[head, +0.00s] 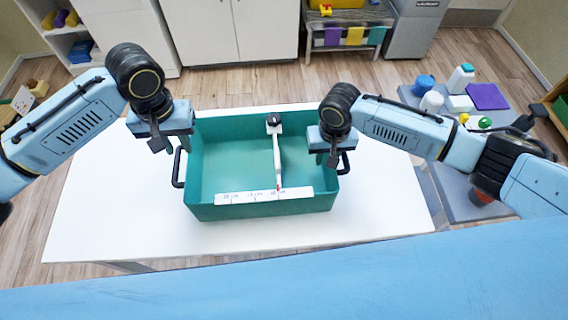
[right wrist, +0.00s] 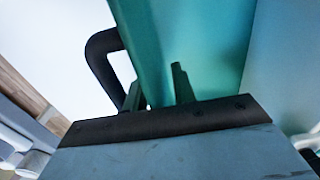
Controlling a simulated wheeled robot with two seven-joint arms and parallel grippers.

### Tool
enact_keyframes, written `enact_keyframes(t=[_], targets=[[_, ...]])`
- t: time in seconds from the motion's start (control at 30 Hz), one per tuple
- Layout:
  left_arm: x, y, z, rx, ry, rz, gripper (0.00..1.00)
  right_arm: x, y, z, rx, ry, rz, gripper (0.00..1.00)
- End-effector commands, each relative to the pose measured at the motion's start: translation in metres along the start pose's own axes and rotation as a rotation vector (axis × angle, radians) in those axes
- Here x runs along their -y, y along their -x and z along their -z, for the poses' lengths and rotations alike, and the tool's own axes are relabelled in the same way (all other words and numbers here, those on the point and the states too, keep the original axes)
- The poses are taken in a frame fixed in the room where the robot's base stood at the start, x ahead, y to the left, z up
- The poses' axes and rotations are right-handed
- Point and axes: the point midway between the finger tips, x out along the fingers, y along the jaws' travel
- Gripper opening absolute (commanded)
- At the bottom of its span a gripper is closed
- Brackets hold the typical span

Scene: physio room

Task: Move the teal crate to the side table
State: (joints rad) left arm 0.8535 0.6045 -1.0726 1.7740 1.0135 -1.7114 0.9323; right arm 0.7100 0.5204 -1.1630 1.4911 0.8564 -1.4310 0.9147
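The teal crate (head: 210,165) stands level on a white table, with a dark handle at its left end and another at its right. It holds a white bar-shaped item with a dark end (head: 277,155). A white ruled strip (head: 264,196) is on its near side. My left gripper (head: 171,143) is over the crate's left wall, fingers pointing down. My right gripper (head: 323,156) is over the right wall by its handle. In the right wrist view, its fingers (right wrist: 157,93) straddle the crate's wall (right wrist: 144,48); whether they press on it is unclear. The left fingertips are partly hidden.
The white table (head: 100,215) has bare room left and right of the crate. A grey side table (head: 455,195) at the right carries bottles (head: 461,78), a purple item (head: 488,96) and other small things. A blue padded surface (head: 300,285) lies in front. Cabinets stand behind.

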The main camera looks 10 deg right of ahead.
Motion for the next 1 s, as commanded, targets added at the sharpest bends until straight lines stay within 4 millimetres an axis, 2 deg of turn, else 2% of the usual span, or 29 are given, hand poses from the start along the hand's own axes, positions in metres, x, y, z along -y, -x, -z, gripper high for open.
enact_keyframes(t=[0.17, 0.4, 0.6, 0.8, 1.0], targets=[[0.000, 0.002, 0.000, 0.001, 0.000, 0.000, 0.26, 0.000, 0.021, 0.001, -0.003, 0.000, 0.002, 0.26], [0.000, 0.001, 0.000, 0.001, 0.000, 0.000, 0.26, 0.000, 0.072, 0.001, -0.004, 0.001, 0.002, 0.26], [0.000, 0.001, 0.000, 0.001, 0.000, 0.000, 0.26, 0.000, 0.106, 0.001, -0.002, -0.001, 0.001, 0.26], [0.000, 0.001, 0.000, 0.001, 0.000, 0.000, 0.26, 0.000, 0.119, 0.000, -0.001, 0.000, 0.000, 0.26], [0.000, 0.001, 0.000, 0.001, 0.000, 0.000, 0.26, 0.000, 0.119, 0.000, -0.001, -0.001, 0.000, 0.26]])
